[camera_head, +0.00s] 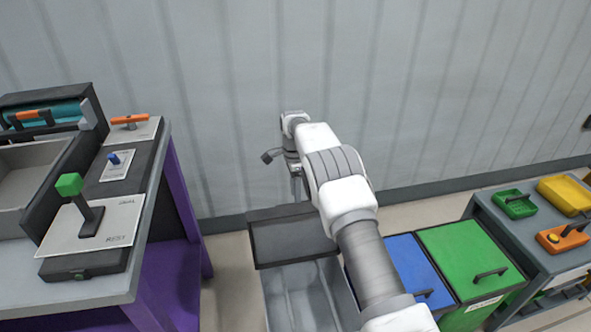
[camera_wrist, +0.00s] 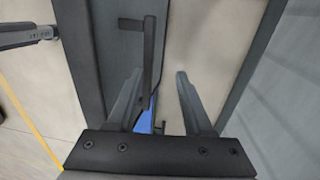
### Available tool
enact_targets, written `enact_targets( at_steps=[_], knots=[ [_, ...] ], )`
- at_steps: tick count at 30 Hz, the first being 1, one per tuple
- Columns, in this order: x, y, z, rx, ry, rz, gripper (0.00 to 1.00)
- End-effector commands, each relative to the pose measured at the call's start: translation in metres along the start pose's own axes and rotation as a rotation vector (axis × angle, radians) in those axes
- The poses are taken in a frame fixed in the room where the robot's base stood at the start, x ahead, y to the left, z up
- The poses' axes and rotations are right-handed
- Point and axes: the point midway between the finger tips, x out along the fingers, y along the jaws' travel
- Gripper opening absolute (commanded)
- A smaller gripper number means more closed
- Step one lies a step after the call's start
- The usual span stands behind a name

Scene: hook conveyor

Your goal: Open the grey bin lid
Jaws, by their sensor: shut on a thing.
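The grey bin (camera_head: 300,290) stands on the floor in the middle of the head view, its pale inside visible from above. Its dark grey lid (camera_head: 285,240) is raised at the back edge, standing up from the opening. My gripper (camera_head: 296,185) is just above the lid's upper edge, partly hidden by my arm. In the wrist view my gripper (camera_wrist: 158,78) has its two fingers on either side of the dark lid handle (camera_wrist: 148,55) and is shut on it. The exact finger contact is hard to see.
A blue bin lid (camera_head: 412,265) and a green bin lid (camera_head: 470,255), both lying shut, are to the right. A grey table (camera_head: 510,232) with small trays is farther right. A purple-framed workbench (camera_head: 185,185) with levers stands left. A wall is close behind.

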Motion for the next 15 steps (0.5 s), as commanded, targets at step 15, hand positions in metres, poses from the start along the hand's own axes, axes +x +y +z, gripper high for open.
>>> enact_targets(
  at_steps=[15],
  knots=[
    [-0.105, 0.005, 0.000, 0.001, -0.001, 0.002, 0.45]
  ],
)
